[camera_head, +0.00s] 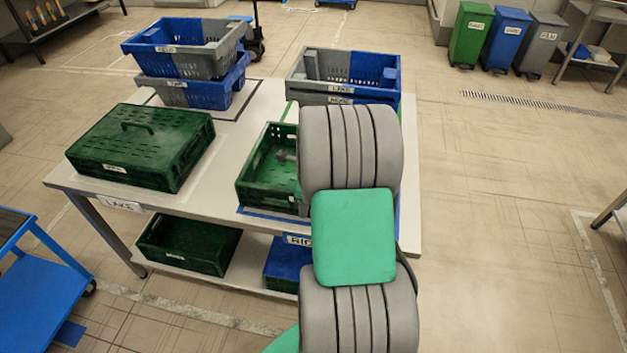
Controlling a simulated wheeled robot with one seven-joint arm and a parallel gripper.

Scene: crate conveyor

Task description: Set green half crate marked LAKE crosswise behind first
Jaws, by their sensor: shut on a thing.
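A green half crate (252,178) sits at the front right of the table, inside or just above a blue outline; I cannot tell if it touches the tabletop. My arm hides its right part, and no marking on it can be read. A small grey part of my gripper (284,156) shows at the crate's inside, left of my arm. The gripper is shut on the crate, though the fingertips are mostly hidden.
The table (219,150) also bears a lidded green crate (125,172) at left and stacked blue-grey crates (195,62) at back left. Its front edge has a LAKE label (123,206). The lower shelf holds a green crate (185,249) and a blue one (283,268). A blue cart (40,290) stands left.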

